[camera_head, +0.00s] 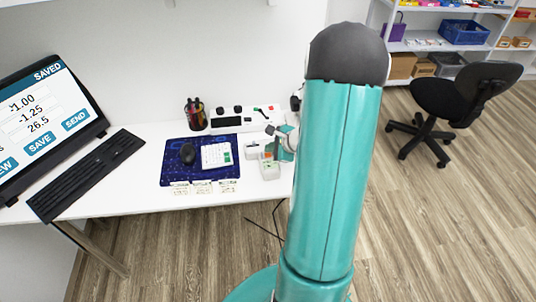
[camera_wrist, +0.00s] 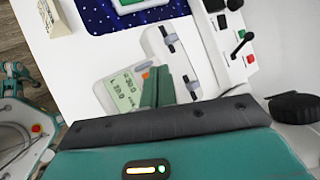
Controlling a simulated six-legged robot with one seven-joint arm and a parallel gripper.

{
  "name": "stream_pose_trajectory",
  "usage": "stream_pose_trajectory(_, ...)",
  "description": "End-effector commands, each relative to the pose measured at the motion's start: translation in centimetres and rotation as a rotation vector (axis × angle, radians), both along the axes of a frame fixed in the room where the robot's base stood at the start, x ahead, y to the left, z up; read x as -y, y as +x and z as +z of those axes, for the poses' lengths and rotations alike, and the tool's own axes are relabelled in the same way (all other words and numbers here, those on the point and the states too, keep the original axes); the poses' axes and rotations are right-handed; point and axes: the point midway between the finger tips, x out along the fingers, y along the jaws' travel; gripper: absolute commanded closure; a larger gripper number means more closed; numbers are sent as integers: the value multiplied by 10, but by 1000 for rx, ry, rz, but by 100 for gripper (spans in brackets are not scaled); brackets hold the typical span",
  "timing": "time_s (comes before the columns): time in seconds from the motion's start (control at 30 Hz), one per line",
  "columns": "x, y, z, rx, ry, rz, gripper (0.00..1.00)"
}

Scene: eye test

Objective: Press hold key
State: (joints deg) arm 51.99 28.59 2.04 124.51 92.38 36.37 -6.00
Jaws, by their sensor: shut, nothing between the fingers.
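A small white meter (camera_wrist: 106,98) with a green display (camera_wrist: 124,91) lies on the white table. It also shows in the head view (camera_head: 270,172), left of my arm. An orange key (camera_wrist: 146,76) is at its upper right, in the wrist view; I cannot read any key label, so I cannot tell which is the hold key. My gripper (camera_wrist: 157,74) is shut and empty, with its teal fingers beside the orange key and over the meter's right side. In the head view my gripper (camera_head: 273,152) is at the meter. I cannot tell whether the fingertips touch it.
A white block with metal clips (camera_wrist: 172,46) is close to the fingers. A switch panel (camera_wrist: 235,45) is farther right. A pen cup (camera_head: 195,115) and a laptop (camera_head: 45,120) are farther left.

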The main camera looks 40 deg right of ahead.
Motion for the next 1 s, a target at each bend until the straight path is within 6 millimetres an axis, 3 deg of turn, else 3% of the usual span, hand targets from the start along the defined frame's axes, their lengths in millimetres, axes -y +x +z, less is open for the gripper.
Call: stream_pose_trajectory(1.0, 0, 0, -12, 0, 1, -1, 100)
